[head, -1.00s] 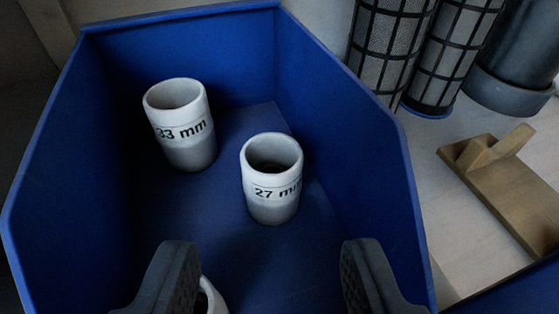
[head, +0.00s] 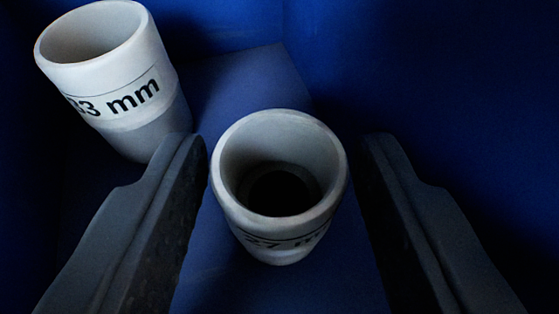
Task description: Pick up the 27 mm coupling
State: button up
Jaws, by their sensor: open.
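The 27 mm coupling (head: 278,232) is a white and grey hollow cylinder standing upright in the blue bin, its dark bore facing me. Its label is partly in shadow. My gripper (head: 285,150) is open, with one dark finger to the left of the coupling and one to the right. The left finger looks close to the coupling's wall and the right finger has a small gap. I cannot tell whether the left finger touches it.
The 33 mm coupling (head: 115,85) stands behind and left of the left finger, close to its tip. The blue bin's floor (head: 245,85) is clear between and behind the couplings. The bin's walls lie in shadow around them.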

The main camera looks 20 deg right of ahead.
jog(key=c, duration=0.7)
jog(key=shift+r, duration=0.1)
